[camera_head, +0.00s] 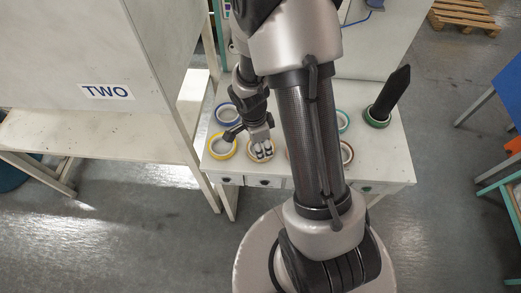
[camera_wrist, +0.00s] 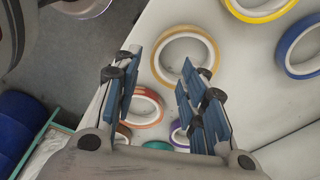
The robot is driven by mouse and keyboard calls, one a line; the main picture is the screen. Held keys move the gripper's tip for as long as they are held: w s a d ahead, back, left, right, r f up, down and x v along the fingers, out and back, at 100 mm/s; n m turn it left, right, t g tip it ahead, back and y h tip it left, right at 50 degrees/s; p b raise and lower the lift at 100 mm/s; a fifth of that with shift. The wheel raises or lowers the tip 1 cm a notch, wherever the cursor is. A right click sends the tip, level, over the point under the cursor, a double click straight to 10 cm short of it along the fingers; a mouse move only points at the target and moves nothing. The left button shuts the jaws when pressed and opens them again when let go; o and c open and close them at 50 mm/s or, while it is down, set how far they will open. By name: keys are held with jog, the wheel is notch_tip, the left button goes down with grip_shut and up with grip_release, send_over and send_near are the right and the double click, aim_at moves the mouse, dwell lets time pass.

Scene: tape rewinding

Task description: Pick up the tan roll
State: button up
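The tan roll (camera_head: 250,153) lies flat near the front edge of the white table, mostly behind my gripper (camera_head: 262,150) in the head view. In the wrist view, the tan roll (camera_wrist: 158,45) is a pale ring with a thin tan rim and a white core, beyond my fingertips. My gripper (camera_wrist: 160,62) is open, its blue-padded fingers spread apart with nothing held between them. The near left side of the ring shows in the gap between the fingertips. I cannot tell how high the fingertips are above the roll.
A yellow roll (camera_head: 222,145) and a blue roll (camera_head: 227,113) lie left of the tan roll. An orange roll (camera_wrist: 145,107) and a purple roll (camera_wrist: 180,136) are close by. A green roll (camera_head: 376,122) with a dark pointed object stands at the table's right.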

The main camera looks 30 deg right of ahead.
jog(key=f, duration=0.2)
jog(key=f+b, duration=0.1)
jog(key=f, duration=0.1)
jog(key=f+b, duration=0.1)
jog(key=f, duration=0.1)
jog(key=shift+s+d+f, duration=0.25)
jog(key=shift+d, duration=0.15)
jog(key=shift+c, duration=0.5)
grip_shut()
